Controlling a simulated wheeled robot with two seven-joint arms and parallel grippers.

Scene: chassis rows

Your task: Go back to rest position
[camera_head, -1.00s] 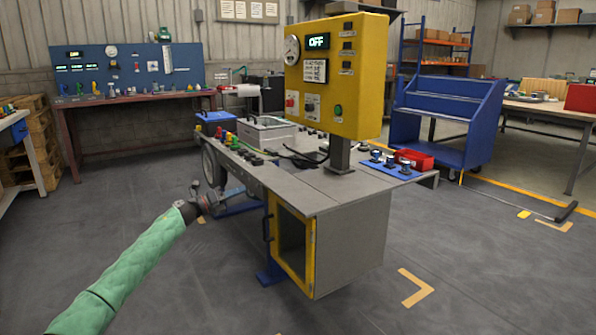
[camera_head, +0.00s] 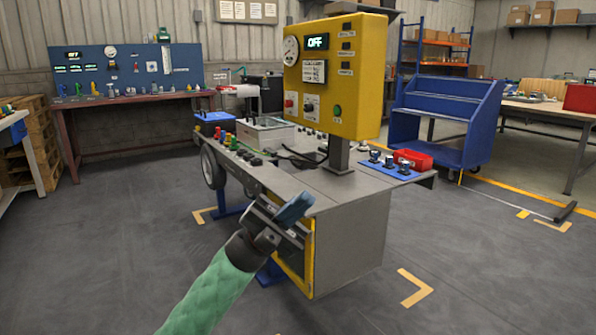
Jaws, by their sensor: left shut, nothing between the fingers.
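My left gripper (camera_head: 292,208) is at the end of the green-sleeved arm that comes in from the bottom left. It is shut and empty, with its blue fingertips together. It hangs in front of the near left corner of the grey workbench (camera_head: 285,190) and hides part of the yellow-framed cabinet door (camera_head: 307,262). I cannot tell whether it touches the bench. My right gripper is not in view.
A yellow control panel (camera_head: 350,100) reading OFF stands on a post on the bench. A red bin (camera_head: 412,159) and a blue plate with knobs (camera_head: 388,168) sit at the bench's right. A blue cart (camera_head: 440,125) stands behind.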

